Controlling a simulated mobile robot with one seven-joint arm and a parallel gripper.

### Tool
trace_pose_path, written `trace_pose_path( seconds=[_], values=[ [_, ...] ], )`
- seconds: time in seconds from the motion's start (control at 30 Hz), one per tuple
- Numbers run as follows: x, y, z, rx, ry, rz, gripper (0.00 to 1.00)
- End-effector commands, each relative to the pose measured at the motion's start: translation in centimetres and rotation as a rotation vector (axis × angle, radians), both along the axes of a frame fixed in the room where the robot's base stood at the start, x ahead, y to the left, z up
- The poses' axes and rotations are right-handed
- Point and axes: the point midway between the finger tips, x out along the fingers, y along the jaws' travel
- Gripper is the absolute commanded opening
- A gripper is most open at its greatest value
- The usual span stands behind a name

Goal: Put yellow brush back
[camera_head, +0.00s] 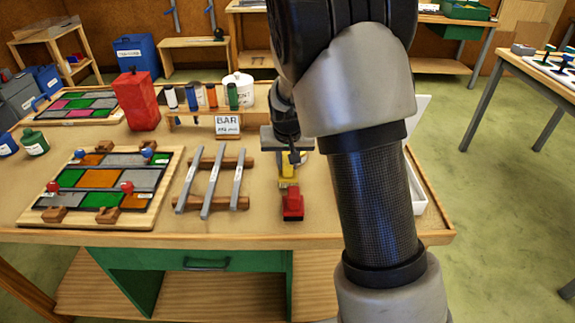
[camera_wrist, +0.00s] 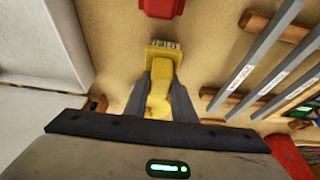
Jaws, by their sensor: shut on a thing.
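The yellow brush (camera_head: 292,166) is at my gripper (camera_head: 292,157), on the right part of the bench. In the wrist view the yellow brush (camera_wrist: 164,52) lies between the two fingers of my gripper (camera_wrist: 160,82), which are shut on its handle. Its bristle edge points away from the gripper. I cannot tell whether the brush touches the bench top. A red brush-like block (camera_head: 292,204) lies just in front of it, near the bench's front edge; it also shows at the top of the wrist view (camera_wrist: 162,8).
A rack with several grey bars (camera_head: 212,182) stands to the left, with the leaded panel (camera_head: 100,180) beyond it. A small shelf of bottles with a BAR sign (camera_head: 228,125) stands behind. A white tray (camera_head: 415,185) is at the right, partly hidden by my arm.

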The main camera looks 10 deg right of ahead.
Motion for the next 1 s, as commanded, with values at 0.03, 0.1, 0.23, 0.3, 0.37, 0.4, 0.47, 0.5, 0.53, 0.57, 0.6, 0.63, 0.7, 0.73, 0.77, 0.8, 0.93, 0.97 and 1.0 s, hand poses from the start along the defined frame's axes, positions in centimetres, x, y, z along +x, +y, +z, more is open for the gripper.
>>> trace_pose_path(
  seconds=[0.03, 0.1, 0.23, 0.3, 0.37, 0.4, 0.47, 0.5, 0.53, 0.57, 0.6, 0.63, 0.7, 0.73, 0.77, 0.8, 0.93, 0.97, 1.0],
  values=[
    [0.0, 0.0, -0.7, 0.001, 0.001, -0.001, 0.02],
    [0.0, 0.0, -0.8, 0.0, -0.001, -0.001, 0.02],
    [0.0, 0.0, -0.7, 0.001, -0.002, -0.001, 0.02],
    [0.0, 0.0, -0.8, 0.0, -0.001, -0.001, 0.02],
    [0.0, 0.0, -1.0, 0.0, -0.001, -0.001, 0.02],
    [0.0, 0.0, -1.2, 0.0, -0.001, -0.001, 0.02],
    [0.0, 0.0, -1.1, 0.0, -0.001, -0.001, 0.3],
    [0.0, 0.0, -1.1, 0.0, 0.0, -0.001, 0.37],
    [0.0, 0.0, -1.1, 0.0, 0.0, -0.001, 0.42],
    [0.0, 0.0, -1.1, 0.0, 0.0, -0.001, 0.42],
    [0.0, 0.0, -1.1, 0.0, 0.0, -0.001, 0.42],
    [0.0, 0.0, -1.1, 0.0, 0.0, -0.001, 0.42],
    [0.0, 0.0, -1.1, 0.0, 0.0, -0.001, 0.42],
    [0.0, 0.0, -1.1, 0.0, 0.0, -0.001, 0.42],
    [0.0, 0.0, -1.1, 0.0, 0.0, -0.001, 0.42],
    [0.0, 0.0, -1.0, 0.0, 0.0, -0.001, 0.42],
    [-0.1, 0.1, -0.3, 0.001, -0.002, 0.0, 0.42],
    [-0.2, 0.1, 0.1, 0.001, -0.002, 0.0, 0.42],
    [-0.4, 0.2, 0.6, 0.001, -0.002, 0.0, 0.42]
  ],
)
